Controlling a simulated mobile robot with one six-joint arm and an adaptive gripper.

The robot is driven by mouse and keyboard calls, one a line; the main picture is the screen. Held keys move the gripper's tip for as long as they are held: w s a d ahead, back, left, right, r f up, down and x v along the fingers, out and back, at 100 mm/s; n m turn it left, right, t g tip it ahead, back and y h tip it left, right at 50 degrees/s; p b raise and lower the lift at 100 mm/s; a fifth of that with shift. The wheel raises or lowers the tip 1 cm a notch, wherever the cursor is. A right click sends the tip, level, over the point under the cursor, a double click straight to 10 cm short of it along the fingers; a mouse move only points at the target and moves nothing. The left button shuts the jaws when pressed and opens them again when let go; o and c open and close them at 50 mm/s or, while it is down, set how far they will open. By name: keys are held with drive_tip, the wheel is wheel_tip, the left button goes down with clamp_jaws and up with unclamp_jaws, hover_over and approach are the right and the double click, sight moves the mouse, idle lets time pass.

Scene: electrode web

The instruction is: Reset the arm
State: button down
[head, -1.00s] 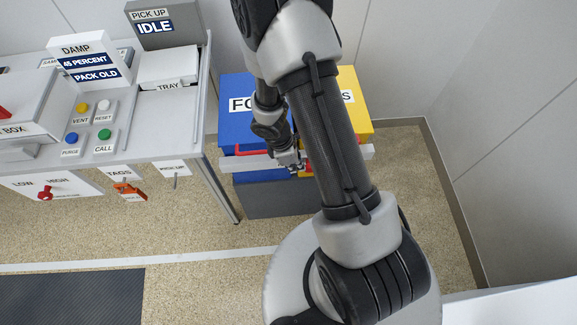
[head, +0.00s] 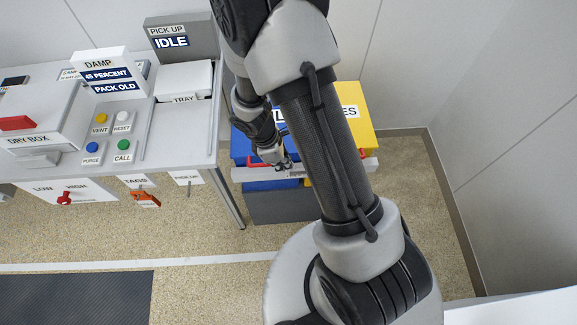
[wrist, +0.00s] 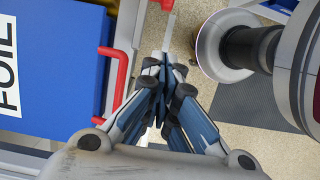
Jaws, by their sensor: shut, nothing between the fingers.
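My gripper (head: 284,166) is at the end of my arm, in front of the blue and yellow bins in the head view. In the wrist view my gripper (wrist: 166,62) has its fingers together with nothing between them. It is beside the red handle (wrist: 118,78) of the blue bin (wrist: 55,60) marked FOIL. I cannot tell whether a finger touches the light rail there. My upper arm crosses the middle of the head view and hides part of both bins.
The yellow bin (head: 354,118) stands right of the blue bin (head: 243,150). To the left is a bench (head: 190,140) with a dry box (head: 45,115), buttons, a tray (head: 185,80) and a pick-up sign (head: 180,38) reading IDLE. Open floor (head: 195,240) lies in front.

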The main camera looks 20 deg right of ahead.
drive_tip(key=shift+r, duration=0.45)
wheel_tip(320, 180, up, 19)
drive_tip(key=s+d+m+t, duration=0.1)
drive_tip(key=s+m+t, duration=0.1)
drive_tip(key=m, duration=0.5)
drive_tip(key=s+a+r+m+t+y+b, duration=0.1)
drive_tip(key=s+a+r+m+t+y, duration=0.1)
drive_tip(key=s+r+m, duration=0.5)
drive_tip(key=shift+s+a+r+t+y, duration=0.45)
drive_tip(key=shift+s+r+t, duration=0.35)
drive_tip(key=shift+s+r, duration=2)
drive_tip(key=shift+s+f, duration=0.2)
drive_tip(key=shift+f, duration=0.05)
